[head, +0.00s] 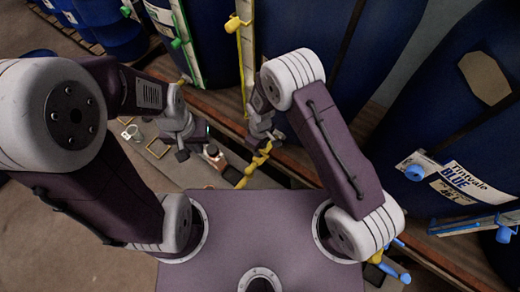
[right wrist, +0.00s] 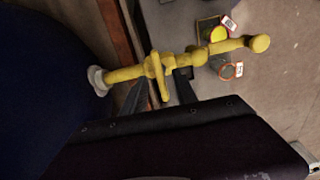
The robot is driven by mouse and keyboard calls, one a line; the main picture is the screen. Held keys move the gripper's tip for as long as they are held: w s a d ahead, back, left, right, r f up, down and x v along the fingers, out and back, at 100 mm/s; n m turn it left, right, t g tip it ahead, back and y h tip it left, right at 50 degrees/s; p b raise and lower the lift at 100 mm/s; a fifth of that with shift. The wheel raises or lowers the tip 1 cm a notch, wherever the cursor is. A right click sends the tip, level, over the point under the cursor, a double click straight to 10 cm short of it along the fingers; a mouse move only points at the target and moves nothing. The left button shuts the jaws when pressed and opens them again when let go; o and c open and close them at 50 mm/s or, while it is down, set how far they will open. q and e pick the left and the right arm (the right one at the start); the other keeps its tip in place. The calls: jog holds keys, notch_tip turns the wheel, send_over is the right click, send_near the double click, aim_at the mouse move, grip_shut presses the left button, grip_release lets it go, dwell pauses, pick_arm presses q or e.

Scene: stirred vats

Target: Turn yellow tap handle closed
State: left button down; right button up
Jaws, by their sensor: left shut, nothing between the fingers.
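The yellow tap (head: 254,164) sticks out low at the middle of the head view, partly hidden by my right gripper (head: 266,137). In the right wrist view the yellow tap (right wrist: 125,74) runs from a pale collar on the dark vat towards the right. Its yellow handle (right wrist: 159,78) is a flat bar across the pipe. My right gripper (right wrist: 160,84) has its two dark fingers apart, one on each side of the handle; I cannot tell whether either touches it. My left gripper (head: 182,154) is shut and empty, left of the tap.
A blue vat (head: 440,110) with a "Tintvale BLUE" label stands at the right. A blue tap (head: 394,270) is at the lower right. A small reddish-brown container (head: 214,158) stands close to my left gripper. Wooden beams run along the vats' feet. Bare floor lies at the left.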

notch_tip(320, 180, up, 7)
jog(key=shift+b, duration=0.3)
dwell(0.4)
